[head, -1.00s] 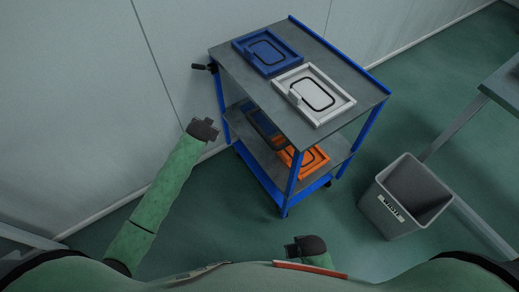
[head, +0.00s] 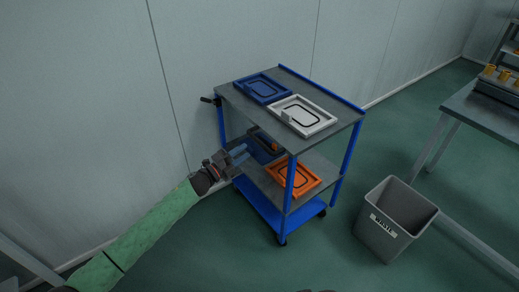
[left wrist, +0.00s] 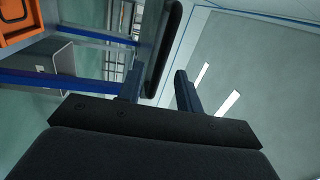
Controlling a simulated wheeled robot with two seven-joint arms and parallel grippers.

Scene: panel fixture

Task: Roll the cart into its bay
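My left gripper (head: 243,154) is at the cart's left end, lower in the picture than the handle. Its two fingers (left wrist: 160,88) are apart with nothing between their tips. A long black bar (left wrist: 164,45), apparently the handle, lies beyond the fingertips in the left wrist view. No contact is visible. I cannot make out a marked bay.
Blue (head: 263,88) and light grey (head: 303,116) trays lie on the top shelf, an orange tray (head: 294,179) and a dark blue one lower. A grey waste bin (head: 385,236) stands right of the cart, before a table (head: 485,112). The wall (head: 230,40) runs behind.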

